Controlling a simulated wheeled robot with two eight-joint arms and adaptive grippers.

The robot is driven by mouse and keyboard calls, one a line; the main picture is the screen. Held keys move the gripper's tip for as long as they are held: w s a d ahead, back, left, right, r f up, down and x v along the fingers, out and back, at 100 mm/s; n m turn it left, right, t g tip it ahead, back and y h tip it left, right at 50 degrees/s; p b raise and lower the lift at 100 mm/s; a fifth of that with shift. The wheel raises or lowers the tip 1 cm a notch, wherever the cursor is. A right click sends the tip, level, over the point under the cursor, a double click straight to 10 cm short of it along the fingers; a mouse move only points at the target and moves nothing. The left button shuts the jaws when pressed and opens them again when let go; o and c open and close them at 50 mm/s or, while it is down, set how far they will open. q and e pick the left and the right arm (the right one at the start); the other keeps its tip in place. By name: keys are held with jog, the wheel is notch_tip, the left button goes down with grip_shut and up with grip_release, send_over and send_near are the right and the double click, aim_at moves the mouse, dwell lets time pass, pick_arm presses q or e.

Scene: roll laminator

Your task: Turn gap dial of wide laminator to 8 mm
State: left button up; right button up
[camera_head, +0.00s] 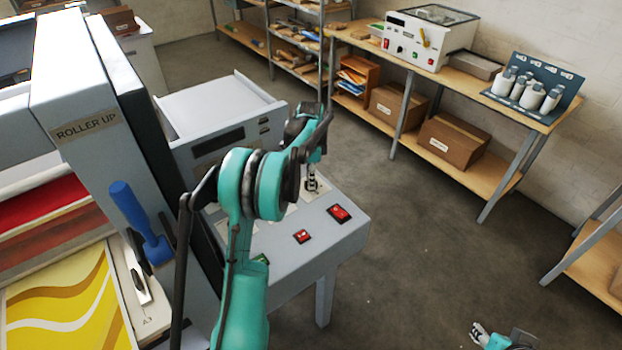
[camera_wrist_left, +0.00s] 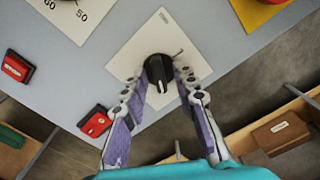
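The gap dial (camera_wrist_left: 158,70) is a black round knob with a ridge, on a white square plate (camera_wrist_left: 130,55) in the left wrist view. A thin mark shows beside it; the small print is unreadable. My left gripper (camera_wrist_left: 158,84) is open, with one fingertip on each side of the dial's near part; I cannot tell whether they touch it. In the head view my left gripper (camera_head: 312,184) points down at the sloped control panel (camera_head: 335,235) of the wide laminator (camera_head: 85,85), and hides the dial. My right gripper (camera_head: 479,333) is at the bottom edge, small and empty-looking.
Red switches (camera_head: 302,236) (camera_head: 339,212) sit on the panel near the dial. Another plate with numbers (camera_wrist_left: 75,15) lies beside it in the left wrist view. A blue-handled lever (camera_head: 138,222) stands at the laminator's side. A bench (camera_head: 470,88) with a smaller machine (camera_head: 425,38) is behind; the floor between is clear.

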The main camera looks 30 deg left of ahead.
pick_arm(q)
notch_tip(320, 180, up, 12)
dwell(0.7)
dwell(0.4)
jog(key=s+d+r+n+t+b, duration=0.1)
jog(key=s+d+n+t+b, duration=0.3)
jog(key=s+d, duration=0.8)
jog(key=s+d+f+n+t+b, duration=0.1)
jog(key=s+d+f+n+b, duration=0.1)
jog(key=s+d+f, duration=0.3)
jog(key=s+d+f+n+t+b, duration=0.2)
jog(key=s+d+f+n+b, duration=0.1)
jog(key=s+f, duration=0.5)
jog(key=s+d+n, duration=0.1)
jog(key=s, duration=0.2)
jog(key=shift+d, duration=0.4)
